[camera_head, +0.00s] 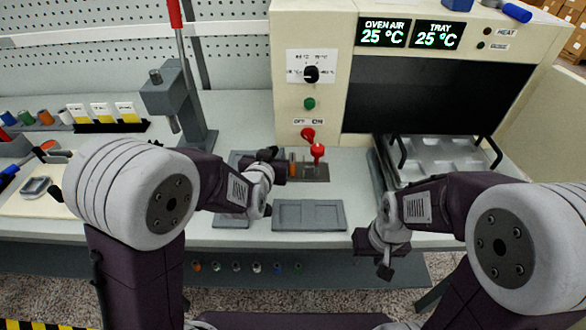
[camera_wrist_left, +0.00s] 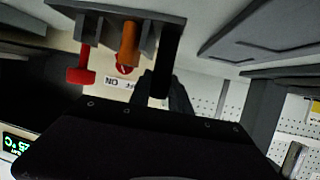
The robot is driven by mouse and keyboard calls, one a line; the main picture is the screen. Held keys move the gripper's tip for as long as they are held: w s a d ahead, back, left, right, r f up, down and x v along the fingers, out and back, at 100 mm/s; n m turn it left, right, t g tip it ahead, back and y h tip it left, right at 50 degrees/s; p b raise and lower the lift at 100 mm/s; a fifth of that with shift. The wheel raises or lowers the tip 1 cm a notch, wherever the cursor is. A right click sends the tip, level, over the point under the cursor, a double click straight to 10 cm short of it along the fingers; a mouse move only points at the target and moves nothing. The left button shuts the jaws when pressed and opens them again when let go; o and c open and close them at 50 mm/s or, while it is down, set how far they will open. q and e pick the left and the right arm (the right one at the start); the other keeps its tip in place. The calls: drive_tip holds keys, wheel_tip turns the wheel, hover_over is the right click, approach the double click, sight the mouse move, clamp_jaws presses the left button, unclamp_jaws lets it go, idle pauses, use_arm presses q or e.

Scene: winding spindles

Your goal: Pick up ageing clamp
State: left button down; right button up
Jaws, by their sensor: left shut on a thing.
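The ageing clamp (camera_head: 305,170) is a grey block with a red screw knob and an orange spindle in it. It is right of my left gripper (camera_head: 267,156) in the head view. The clamp also shows at the top of the left wrist view (camera_wrist_left: 110,10), where its red knob and orange spindle hang down in the picture. My left gripper (camera_wrist_left: 168,75) is shut on the clamp's end beside the spindle; the exact contact is partly hidden. I cannot tell whether the clamp is clear of the surface. My right gripper (camera_head: 378,258) is in front of the bench edge, away from the clamp; its jaw state is unclear.
A grey recessed tray (camera_head: 309,228) lies in front of the clamp. The oven (camera_head: 312,40) stands behind, with a metal tray (camera_head: 440,150) at its opening. A grey press (camera_head: 172,95) with a red lever stands to the left. Coloured spools (camera_head: 45,117) line the back left.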

use_arm(q)
drive_tip(key=shift+s+f, duration=0.25)
drive_tip(key=shift+f, duration=0.25)
idle(0.8)
drive_tip(key=shift+r, duration=0.15)
wheel_tip(320, 180, up, 10)
drive_tip(key=p, duration=0.3)
drive_tip(key=shift+w+p, duration=0.15)
drive_tip(key=shift+p, duration=0.15)
drive_tip(key=shift+r, duration=0.2)
drive_tip(key=shift+w, duration=0.1)
drive_tip(key=shift+f, duration=0.1)
drive_tip(key=f+b, duration=0.7)
drive_tip(key=f, duration=0.1)
drive_tip(key=shift+s, duration=0.35)
drive_tip(key=shift+f+b, duration=0.3)
drive_tip(key=shift+b, duration=0.2)
drive_tip(key=shift+s+a+f+b, duration=0.1)
drive_tip(key=shift+s+f+b, duration=0.5)
drive_tip(key=shift+f+b, duration=0.25)
idle(0.4)
